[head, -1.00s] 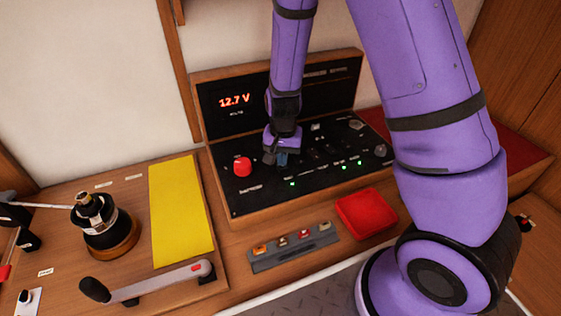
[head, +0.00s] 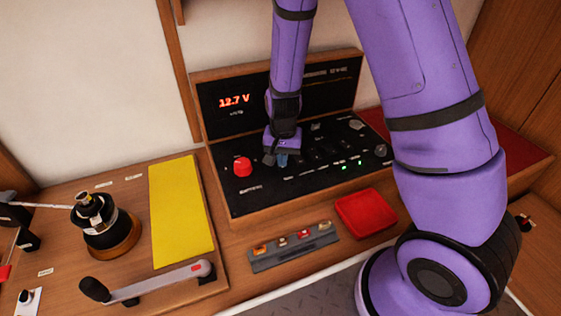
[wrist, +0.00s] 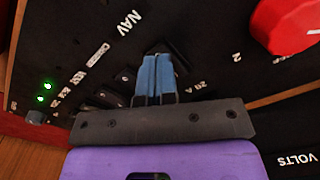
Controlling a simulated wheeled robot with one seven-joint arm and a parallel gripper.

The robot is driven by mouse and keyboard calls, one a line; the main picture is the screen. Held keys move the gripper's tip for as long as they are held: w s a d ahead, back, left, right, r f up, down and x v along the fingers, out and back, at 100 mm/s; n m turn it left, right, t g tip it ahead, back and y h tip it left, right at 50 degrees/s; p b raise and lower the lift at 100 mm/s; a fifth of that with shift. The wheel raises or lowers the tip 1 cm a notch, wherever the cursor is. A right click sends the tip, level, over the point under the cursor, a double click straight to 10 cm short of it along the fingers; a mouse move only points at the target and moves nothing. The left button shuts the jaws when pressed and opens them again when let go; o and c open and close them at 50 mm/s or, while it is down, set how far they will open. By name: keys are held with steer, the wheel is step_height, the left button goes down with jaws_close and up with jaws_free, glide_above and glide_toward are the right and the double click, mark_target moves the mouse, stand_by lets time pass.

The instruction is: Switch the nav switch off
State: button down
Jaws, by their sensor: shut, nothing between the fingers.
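The nav switch (wrist: 160,48) is a black rocker on the black switch panel, mostly hidden behind my fingers in the wrist view. The white NAV label (wrist: 128,22) is beside it. No light glows by that label. My gripper (head: 282,160) is over the left part of the switch row. In the wrist view, the blue fingertips (wrist: 157,60) are shut together with nothing between them, at the rocker. I cannot tell whether they touch it, and its tilt is hidden.
A red knob (head: 242,167) stands left of my gripper. Two green lights (wrist: 44,92) glow by other switches. A display (head: 234,101) reads 12.7 V. A red tray (head: 367,213) and a fuse strip (head: 293,246) lie in front of the panel.

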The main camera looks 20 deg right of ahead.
steer(key=shift+r, duration=3.2)
steer(key=shift+r, duration=0.15)
steer(key=s+d+r+n+t+y, duration=0.1)
steer(key=s+r+n, duration=0.15)
steer(key=r, duration=0.75)
steer(key=s+d+r+n+t, duration=0.1)
steer(key=s+d+r+t, duration=0.1)
steer(key=s+r, duration=0.7)
steer(key=s+d+r+n+t+h, duration=0.1)
steer(key=s+d+r, duration=0.3)
steer(key=s+r, duration=0.5)
steer(key=s+n+t, duration=0.1)
steer(key=s, duration=0.1)
steer(key=shift+s, duration=0.3)
